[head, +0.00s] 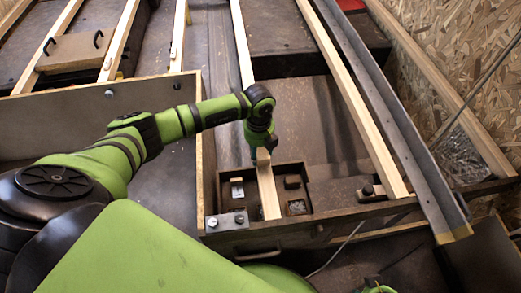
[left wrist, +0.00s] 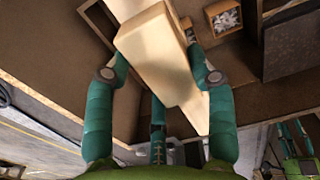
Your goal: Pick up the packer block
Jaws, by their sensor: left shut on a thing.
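The packer block is a pale wooden block (left wrist: 158,60) between the fingers of my left gripper (left wrist: 160,78) in the left wrist view. The gripper is shut on it, with teal fingers on both sides. In the head view my left gripper (head: 259,148) points down over the back edge of a dark open tray. Pale wood (head: 268,192) runs from beneath it across the tray; I cannot tell where the held block ends there. Teal fingers at the right edge of the left wrist view look like my right gripper (left wrist: 295,150); their opening is unclear.
The dark tray (head: 308,208) has small compartments with metal bits. Long pale battens (head: 350,95) and a metal angle rail (head: 400,125) lie to the right. A wooden-edged panel (head: 150,93) stands left of the tray. A handled wooden box (head: 75,52) is at the back left.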

